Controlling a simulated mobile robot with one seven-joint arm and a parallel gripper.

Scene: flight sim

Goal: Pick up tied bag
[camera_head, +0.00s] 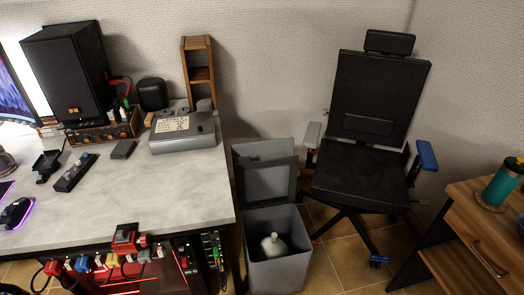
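A small whitish, rounded thing with a narrow top, which looks like the tied bag (273,246), sits inside an open grey bin (277,280). The bin stands on the tiled floor between the desk and the office chair. Its grey lid (268,180) is raised at the back. The bag's lower part is hidden or in shadow within the bin. My gripper is not in view.
The desk (200,185) stands close on the bin's left, with cables and plugs along its front edge. A black office chair (360,185) is to the right, its base near the bin. A wooden cabinet (465,235) with a teal tumbler (500,187) is far right. Some floor (335,265) is clear.

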